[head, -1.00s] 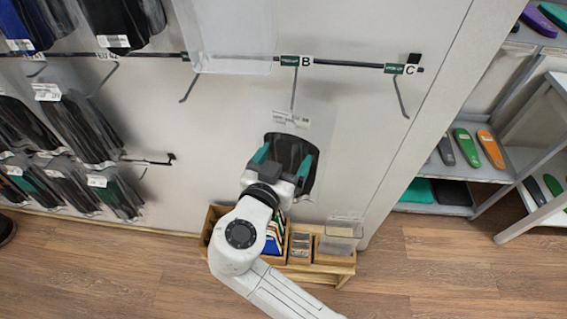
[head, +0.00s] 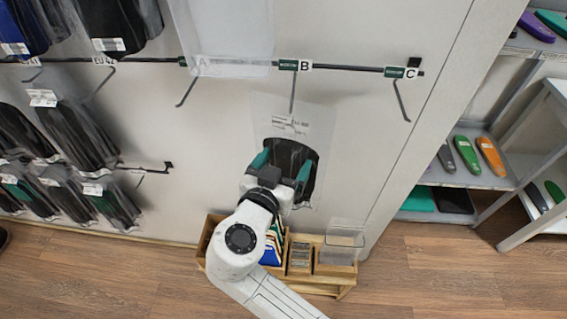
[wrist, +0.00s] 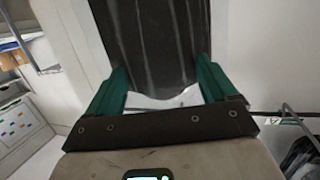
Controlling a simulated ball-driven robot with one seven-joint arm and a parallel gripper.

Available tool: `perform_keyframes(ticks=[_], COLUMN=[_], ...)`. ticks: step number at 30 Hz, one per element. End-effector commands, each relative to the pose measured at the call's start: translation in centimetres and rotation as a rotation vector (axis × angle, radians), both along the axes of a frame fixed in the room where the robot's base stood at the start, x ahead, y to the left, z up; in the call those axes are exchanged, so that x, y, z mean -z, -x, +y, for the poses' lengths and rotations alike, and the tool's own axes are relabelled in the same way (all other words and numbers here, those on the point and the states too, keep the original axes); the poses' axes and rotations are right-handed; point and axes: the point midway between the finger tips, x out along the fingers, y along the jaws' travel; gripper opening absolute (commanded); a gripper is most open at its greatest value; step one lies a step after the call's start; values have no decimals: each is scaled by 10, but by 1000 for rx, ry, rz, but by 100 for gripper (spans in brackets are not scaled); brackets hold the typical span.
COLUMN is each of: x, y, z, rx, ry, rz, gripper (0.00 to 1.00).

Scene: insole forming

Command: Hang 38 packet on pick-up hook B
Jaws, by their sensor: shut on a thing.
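My gripper (head: 281,178) is shut on a clear packet (head: 291,158) with dark insoles in it, held upright in front of the wall. In the wrist view the dark insoles (wrist: 160,45) stand between the green fingers. A white label shows near the packet's top; its print is too small to read. Hook B (head: 292,95) sticks out from the rail below its B tag (head: 304,65). The packet's top edge is close to the hook's lower end in the head view. I cannot tell whether they touch.
Hook C (head: 402,100) is bare at the right. The hook at the left (head: 187,92) is beside a large clear sheet (head: 225,35). Packed insoles hang at the far left. A wooden box (head: 325,270) stands on the floor below. Shelves (head: 465,165) are at the right.

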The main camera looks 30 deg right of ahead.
Motion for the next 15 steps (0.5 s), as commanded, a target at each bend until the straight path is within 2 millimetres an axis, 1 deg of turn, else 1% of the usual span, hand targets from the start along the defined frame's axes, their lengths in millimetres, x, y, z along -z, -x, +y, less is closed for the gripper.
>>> perform_keyframes(ticks=[2,3,7,15], x=[0,0,0,0], y=[0,0,0,1], z=[0,0,0,1], rx=[0,0,0,0], ry=[0,0,0,0], rz=[0,0,0,0], gripper=[37,87,100,100])
